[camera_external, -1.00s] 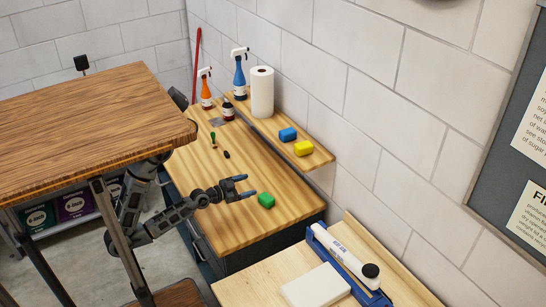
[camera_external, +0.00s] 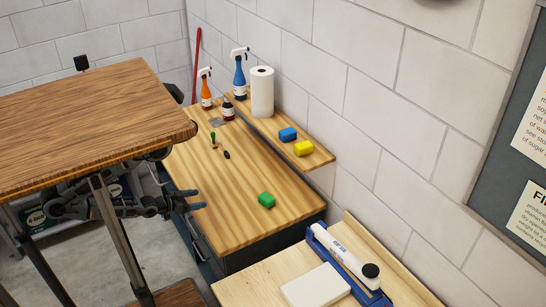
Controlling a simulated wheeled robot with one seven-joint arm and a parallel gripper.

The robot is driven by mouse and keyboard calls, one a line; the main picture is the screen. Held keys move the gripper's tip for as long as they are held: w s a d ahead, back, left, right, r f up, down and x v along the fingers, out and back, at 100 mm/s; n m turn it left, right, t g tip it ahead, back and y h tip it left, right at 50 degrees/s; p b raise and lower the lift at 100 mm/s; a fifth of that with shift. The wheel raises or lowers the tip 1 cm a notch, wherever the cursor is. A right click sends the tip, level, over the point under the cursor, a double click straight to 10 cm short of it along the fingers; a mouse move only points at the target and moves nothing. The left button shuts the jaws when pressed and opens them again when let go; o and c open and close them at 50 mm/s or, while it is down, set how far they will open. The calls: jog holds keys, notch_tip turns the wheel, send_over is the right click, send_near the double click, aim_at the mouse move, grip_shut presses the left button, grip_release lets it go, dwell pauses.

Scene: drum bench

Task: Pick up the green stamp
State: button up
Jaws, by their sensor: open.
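A small upright thing with a green handle (camera_external: 213,140), which looks like the green stamp, stands on the wooden bench top (camera_external: 232,180) towards its back left.
A small dark object (camera_external: 227,155) lies beside the green-handled thing. A high wooden table (camera_external: 90,120) overhangs my arm. The bench middle is clear.

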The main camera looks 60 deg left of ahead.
dwell(0.4)
jog(key=c, duration=0.4)
